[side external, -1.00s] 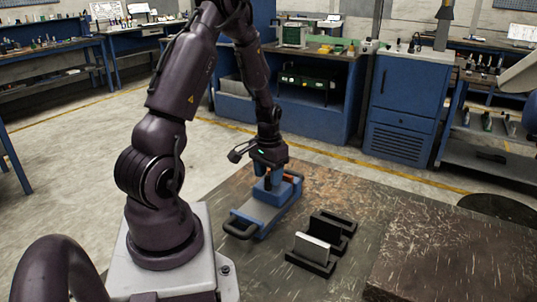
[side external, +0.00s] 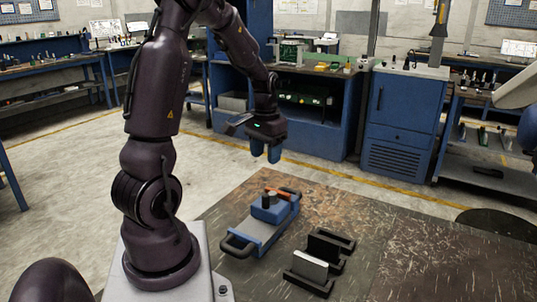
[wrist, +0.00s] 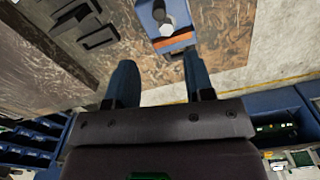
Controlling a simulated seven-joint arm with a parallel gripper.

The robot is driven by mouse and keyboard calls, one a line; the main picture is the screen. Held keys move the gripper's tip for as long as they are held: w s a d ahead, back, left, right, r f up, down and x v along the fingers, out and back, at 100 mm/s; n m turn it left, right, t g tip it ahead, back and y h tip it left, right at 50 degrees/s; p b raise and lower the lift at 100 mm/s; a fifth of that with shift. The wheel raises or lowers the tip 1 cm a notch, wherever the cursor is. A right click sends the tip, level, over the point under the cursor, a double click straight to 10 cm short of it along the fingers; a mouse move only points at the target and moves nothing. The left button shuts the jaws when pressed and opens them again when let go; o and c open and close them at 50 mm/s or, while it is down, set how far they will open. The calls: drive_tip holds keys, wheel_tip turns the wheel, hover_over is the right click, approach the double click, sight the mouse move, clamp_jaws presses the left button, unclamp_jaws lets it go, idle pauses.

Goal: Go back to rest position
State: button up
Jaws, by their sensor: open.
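My gripper (side external: 265,152) is raised in the air, above and behind the blue device in the side view. Its two blue fingers are apart with nothing between them. In the wrist view my gripper (wrist: 158,80) shows both fingers spread, with bare tabletop beyond them. The blue device (side external: 258,232) with black handles stands on the table, with an orange part and a dark knob on top. It also shows at the top of the wrist view (wrist: 176,42), apart from the fingers.
Two black holders stand right of the device; the nearer one (side external: 305,285) carries a light plate (side external: 310,266). The brown worktable (side external: 420,240) is otherwise mostly clear. Blue cabinets (side external: 400,115) and workbenches stand behind, across open floor.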

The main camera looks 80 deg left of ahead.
drive_tip(key=s+d+r+m+t, duration=0.1)
drive_tip(key=d+r, duration=0.3)
drive_tip(key=d, duration=0.4)
drive_tip(key=s+d+r+m+t, duration=0.2)
drive_tip(key=d+r, duration=0.3)
drive_tip(key=d, duration=0.4)
drive_tip(key=s+d+r+m+t, duration=0.1)
drive_tip(key=d+r+m+t, duration=0.1)
drive_tip(key=d, duration=0.6)
wheel_tip(320, 180, up, 3)
drive_tip(key=shift+s+d+f+m+t, duration=0.2)
drive_tip(key=shift+m+t, duration=0.1)
drive_tip(key=shift+m, duration=0.6)
